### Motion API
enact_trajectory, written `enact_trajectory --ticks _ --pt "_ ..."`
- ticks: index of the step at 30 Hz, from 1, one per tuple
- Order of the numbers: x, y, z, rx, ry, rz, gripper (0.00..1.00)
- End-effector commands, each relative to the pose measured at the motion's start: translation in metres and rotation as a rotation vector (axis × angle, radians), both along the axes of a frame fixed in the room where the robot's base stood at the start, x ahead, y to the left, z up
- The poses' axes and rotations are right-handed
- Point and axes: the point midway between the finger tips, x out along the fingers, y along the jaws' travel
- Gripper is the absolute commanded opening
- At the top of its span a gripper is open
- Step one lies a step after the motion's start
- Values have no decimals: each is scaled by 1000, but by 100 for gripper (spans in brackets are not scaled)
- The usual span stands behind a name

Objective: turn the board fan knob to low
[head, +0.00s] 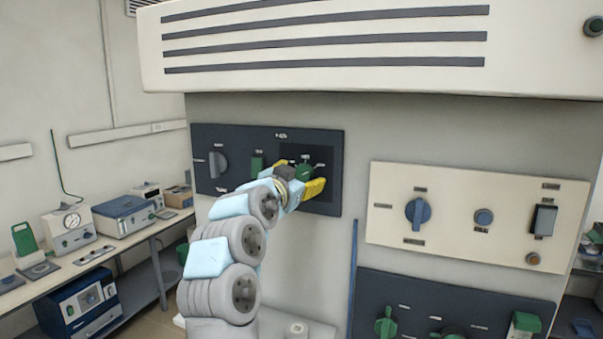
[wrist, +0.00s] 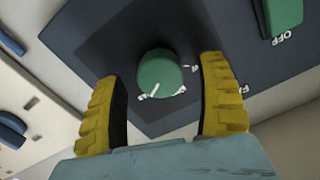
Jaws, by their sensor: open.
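A round green knob (head: 303,172) with a white pointer mark is on the right part of the dark upper-left panel (head: 331,146). In the wrist view the green knob (wrist: 160,70) sits between the two yellow fingers of my gripper (wrist: 158,92), with a visible gap on each side. My gripper (head: 306,178) is open and faces the panel at this knob. White marks beside the knob are too small to read.
A green switch (wrist: 282,14) marked OFF is near the knob. A grey knob (head: 218,164) is at the panel's left. A cream panel (head: 380,190) with a blue knob (head: 418,211) is to the right. A large vented hood (head: 330,75) overhangs above. A bench (head: 60,280) with instruments stands left.

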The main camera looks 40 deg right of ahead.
Motion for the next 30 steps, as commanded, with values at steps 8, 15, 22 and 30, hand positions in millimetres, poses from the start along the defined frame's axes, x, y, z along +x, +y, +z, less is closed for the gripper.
enact_trajectory --ticks 8,15,22,30 --pt "3 -7 0 -1 -1 1 73" --pt "3 -7 0 -1 -1 1 67" --pt "3 -7 0 -1 -1 1 8" --pt "4 -6 0 -13 22 2 7"
